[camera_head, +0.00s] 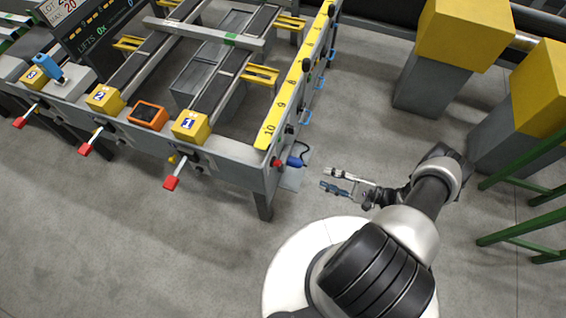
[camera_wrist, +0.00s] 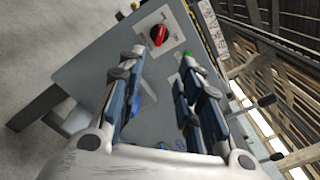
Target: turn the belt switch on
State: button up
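A red rotary knob (camera_wrist: 158,35), which looks like the belt switch, sits on a pale plate on the grey end panel (camera_wrist: 90,65) in the wrist view. It stands just beyond and between my fingertips. In the head view the red knob (camera_head: 277,163) shows small at the table's near right corner. My gripper (camera_head: 328,179) is open and empty, to the right of the knob and apart from it. In the wrist view my gripper (camera_wrist: 163,57) has both fingers spread toward the panel. The switch's exact setting is too small to read.
A blue plug-like part (camera_head: 296,162) sticks out beside the knob. A small green part (camera_wrist: 187,53) shows behind my right finger. Yellow blocks on grey plinths (camera_head: 432,85) and a green rail (camera_head: 525,215) stand to the right. Floor in front of the table is clear.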

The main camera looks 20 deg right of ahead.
aim_at(276, 163)
jog(key=x, duration=1.7)
jog(key=shift+a, duration=0.1)
jog(key=shift+c, duration=0.2)
grip_shut()
